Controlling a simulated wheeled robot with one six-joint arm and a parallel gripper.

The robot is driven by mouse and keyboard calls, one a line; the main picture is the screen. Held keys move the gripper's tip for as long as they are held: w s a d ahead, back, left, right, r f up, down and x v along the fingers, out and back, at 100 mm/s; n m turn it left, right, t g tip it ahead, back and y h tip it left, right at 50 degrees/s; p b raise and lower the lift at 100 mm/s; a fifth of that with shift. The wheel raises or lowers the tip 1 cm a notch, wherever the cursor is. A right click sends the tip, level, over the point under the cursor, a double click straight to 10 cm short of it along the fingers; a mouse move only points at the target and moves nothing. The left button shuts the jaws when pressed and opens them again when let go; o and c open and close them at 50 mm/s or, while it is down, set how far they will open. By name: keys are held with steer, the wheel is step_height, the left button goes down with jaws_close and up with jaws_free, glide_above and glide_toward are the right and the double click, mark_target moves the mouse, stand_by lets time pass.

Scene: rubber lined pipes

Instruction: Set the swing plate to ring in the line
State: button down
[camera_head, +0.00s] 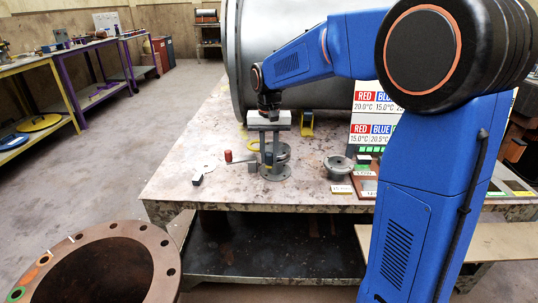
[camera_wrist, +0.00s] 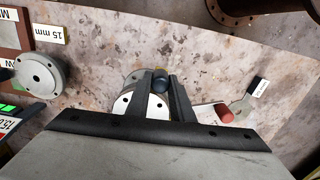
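A grey flanged pipe stand (camera_head: 274,172) stands on the bench, and its round flange (camera_wrist: 152,103) shows in the wrist view. A lever with a red knob (camera_head: 228,157) reaches out to its left; the red knob (camera_wrist: 225,113) is right of my fingers in the wrist view. My gripper (camera_head: 269,145) points down over the stand. Its two fingers (camera_wrist: 161,78) are apart, with a dark round knob (camera_wrist: 160,84) between them. I cannot tell whether they press on it. The swing plate's ring and solid ends are not clearly distinguishable; my gripper hides part of the stand.
A loose grey flange (camera_head: 338,166) stands right of the stand, near a 15 mm label (camera_head: 341,189). A large steel cylinder (camera_head: 290,45) and a sign board (camera_head: 366,108) stand behind.

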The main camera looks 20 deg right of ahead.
steer(key=shift+d, duration=0.15)
steer(key=shift+s+d+n, duration=0.25)
steer(key=shift+d+n, duration=0.15)
steer(key=shift+d, duration=0.05)
steer(key=w+d+n, duration=0.1)
steer(key=d+n, duration=0.5)
steer(key=d, duration=0.2)
steer(key=w+d+n, duration=0.2)
steer(key=d+n, duration=0.3)
steer(key=d, duration=0.3)
steer(key=shift+w+d+n, duration=0.25)
steer(key=shift+d+n, duration=0.05)
steer(key=shift+n, duration=0.1)
steer(key=c, duration=1.5)
jaws_free()
steer(key=shift+c, duration=0.2)
steer(key=shift+r, duration=0.1)
